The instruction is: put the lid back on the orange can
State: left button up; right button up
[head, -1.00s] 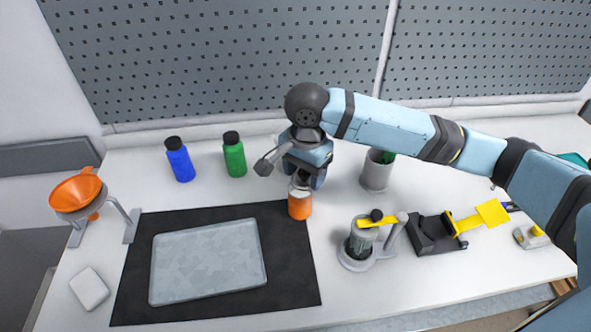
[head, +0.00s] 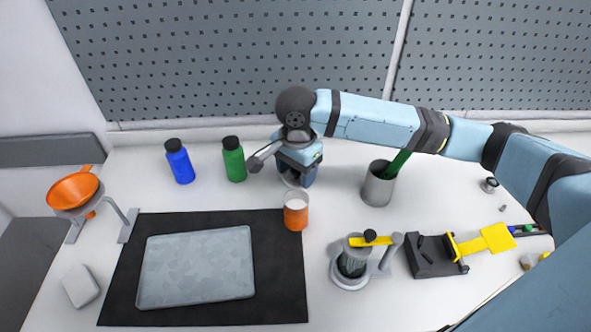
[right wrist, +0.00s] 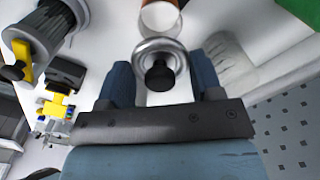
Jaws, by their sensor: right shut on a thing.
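The orange can (head: 295,213) stands upright at the right edge of the black mat. Its top is open, with a pale inside showing. My right gripper (head: 296,180) is just behind the can. In the right wrist view, my right gripper (right wrist: 161,80) is shut on the lid (right wrist: 142,50), a round silvery disc with a black knob. The orange can (right wrist: 175,3) shows just beyond the lid there, cut off by the top edge. In the head view the lid is mostly hidden by the gripper. My left gripper is not in view.
The black mat (head: 280,285) holds a grey tray (head: 195,268). Green (head: 233,160) and blue (head: 180,163) bottles stand left of the gripper. A grey cup (head: 378,187) and a lever device (head: 352,262) stand to the right. An orange funnel (head: 74,190) is far left.

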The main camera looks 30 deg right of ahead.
jog(key=shift+f+b, duration=2.05)
jog(key=shift+b, duration=0.95)
jog(key=shift+f+p, duration=0.3)
jog(key=shift+p, duration=0.05)
jog(key=shift+f, duration=0.65)
jog(key=shift+p, duration=0.7)
jog(key=shift+p, duration=1.15)
jog(key=shift+f+p, duration=0.15)
jog(key=shift+p, duration=1.85)
